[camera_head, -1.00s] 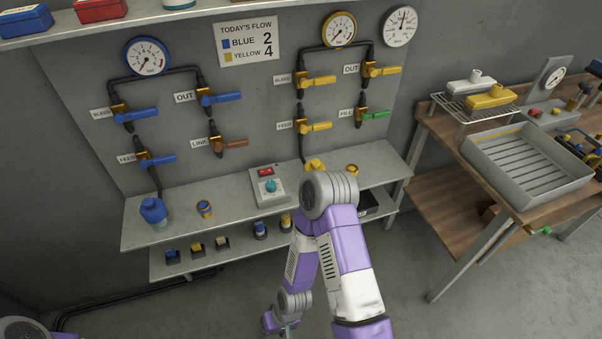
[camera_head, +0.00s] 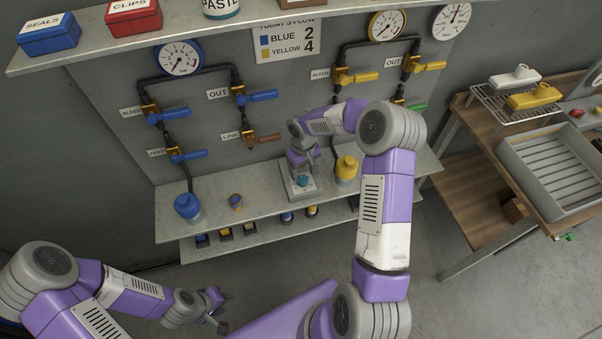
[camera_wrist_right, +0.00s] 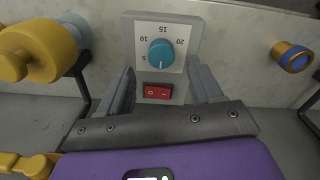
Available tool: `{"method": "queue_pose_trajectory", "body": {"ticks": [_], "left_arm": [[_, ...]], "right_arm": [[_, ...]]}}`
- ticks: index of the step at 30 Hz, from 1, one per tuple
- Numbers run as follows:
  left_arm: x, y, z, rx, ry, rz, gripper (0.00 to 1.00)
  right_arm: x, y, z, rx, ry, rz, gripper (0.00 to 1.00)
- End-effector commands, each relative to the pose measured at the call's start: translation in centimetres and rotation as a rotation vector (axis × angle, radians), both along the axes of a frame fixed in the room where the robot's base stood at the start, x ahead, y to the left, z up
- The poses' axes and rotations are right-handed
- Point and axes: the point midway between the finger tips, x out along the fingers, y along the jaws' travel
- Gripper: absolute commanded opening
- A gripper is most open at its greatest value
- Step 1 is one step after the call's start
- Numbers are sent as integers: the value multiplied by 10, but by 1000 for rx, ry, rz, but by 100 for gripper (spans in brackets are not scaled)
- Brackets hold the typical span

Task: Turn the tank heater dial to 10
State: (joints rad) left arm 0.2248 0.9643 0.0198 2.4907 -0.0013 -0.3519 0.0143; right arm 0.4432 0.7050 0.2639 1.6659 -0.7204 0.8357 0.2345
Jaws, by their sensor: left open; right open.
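The tank heater is a grey box with a white dial face (camera_wrist_right: 147,31) and a teal dial (camera_wrist_right: 161,52). In the right wrist view its numbers 5, 10, 15 and 20 appear upside down. The dial's white mark points down in the picture, toward the red switch (camera_wrist_right: 157,91), away from 10. My right gripper (camera_wrist_right: 163,82) is open, its fingers on either side of the box, with nothing between them touching the dial that I can see. In the head view the dial (camera_head: 303,181) sits below the right gripper (camera_head: 303,163). My left gripper (camera_head: 218,308) is open and empty, low at left.
Pipes and valve handles hang on the wall behind. An overhead shelf (camera_head: 180,37) crosses the top.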

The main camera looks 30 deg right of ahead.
Motion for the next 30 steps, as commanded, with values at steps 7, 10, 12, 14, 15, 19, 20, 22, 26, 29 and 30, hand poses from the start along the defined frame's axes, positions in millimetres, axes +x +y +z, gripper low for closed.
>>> {"method": "queue_pose_trajectory", "body": {"ticks": [7, 10, 12, 14, 15, 19, 20, 22, 26, 29, 30], "left_arm": [[0, 0, -7, 0, 1, 0, 43], [0, 0, -8, 0, 1, 0, 43], [0, 0, -8, 0, 0, 0, 43], [0, 0, -8, 0, 0, 0, 43], [0, 0, -8, 0, 0, 0, 43], [0, 0, -8, 0, 0, 0, 43], [0, 0, -8, 0, 0, 0, 43], [0, 0, -8, 0, 0, 0, 43], [0, 0, -8, 0, 0, 0, 43], [0, 0, -8, 0, 0, 0, 43], [0, 0, -8, 0, 0, 0, 43]], "right_arm": [[-1, 1, -41, 3, 2, 1, 65], [-1, 1, -50, 3, 1, 0, 65], [0, 1, -53, 3, 0, 0, 65], [0, 1, -54, 3, 0, 0, 65], [0, 1, -54, 3, 0, 1, 65], [0, 1, -54, 3, 0, 1, 65], [0, 1, -54, 3, 0, 1, 65], [0, 1, -54, 3, 0, 1, 57], [0, 1, -54, 3, 0, 1, 37], [0, 1, -54, 3, 0, 1, 22], [0, 1, -54, 3, 0, 1, 16]]}}
